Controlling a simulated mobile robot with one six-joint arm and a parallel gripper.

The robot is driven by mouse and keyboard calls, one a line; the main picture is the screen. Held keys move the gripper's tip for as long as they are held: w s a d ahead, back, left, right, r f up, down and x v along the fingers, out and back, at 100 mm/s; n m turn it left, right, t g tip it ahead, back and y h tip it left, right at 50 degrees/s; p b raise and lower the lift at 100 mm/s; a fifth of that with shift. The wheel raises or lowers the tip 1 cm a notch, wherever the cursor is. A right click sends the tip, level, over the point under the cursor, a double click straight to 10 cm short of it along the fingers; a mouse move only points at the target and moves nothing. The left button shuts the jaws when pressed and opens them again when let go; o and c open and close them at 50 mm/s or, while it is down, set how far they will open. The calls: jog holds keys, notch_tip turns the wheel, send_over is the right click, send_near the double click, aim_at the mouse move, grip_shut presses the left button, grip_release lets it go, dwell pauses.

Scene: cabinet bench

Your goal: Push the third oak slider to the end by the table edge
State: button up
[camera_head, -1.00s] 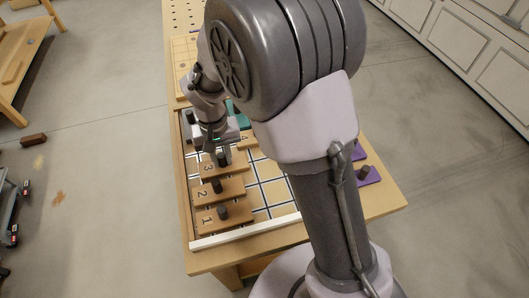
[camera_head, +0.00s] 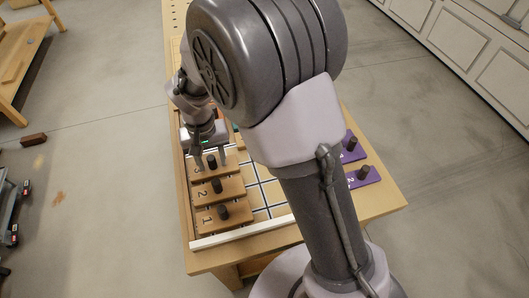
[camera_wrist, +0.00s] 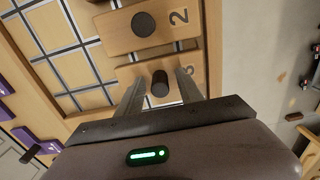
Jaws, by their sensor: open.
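The third oak slider (camera_head: 230,167), marked 3, lies in the board's left column with its dark knob (camera_head: 212,161) upright. Its numbered end is close to the left rail, about level with sliders 1 and 2. In the wrist view the knob (camera_wrist: 160,84) stands between my two fingers, and the plate is partly hidden behind my gripper. My gripper (camera_head: 210,157) is open, one finger on each side of the knob. I see small gaps, but cannot tell whether either finger touches it. The table edge (camera_head: 188,252) runs along the left and front.
Oak slider 2 (camera_head: 235,187) and oak slider 1 (camera_head: 238,213) lie nearer the front, each with a knob. A white strip (camera_head: 245,230) bounds the board's front. Purple sliders (camera_head: 368,178) sit on the right. My arm hides the board's middle.

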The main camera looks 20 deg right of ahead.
aim_at(211, 157)
jog(key=shift+r+p, duration=3.15)
jog(key=shift+r, duration=0.7)
jog(key=shift+f, duration=0.1)
jog(key=s+d+r+m+t+y, duration=0.1)
jog(key=s+d+r+t, duration=0.1)
jog(key=s+d+r, duration=0.45)
jog(key=s+d+r+m+t+y, duration=0.1)
jog(key=s+d+r+m, duration=0.15)
jog(key=r, duration=0.75)
jog(key=s+d+r+t, duration=0.2)
jog(key=s, duration=0.8)
jog(key=shift+m+t, duration=0.4)
jog(key=shift+m, duration=0.05)
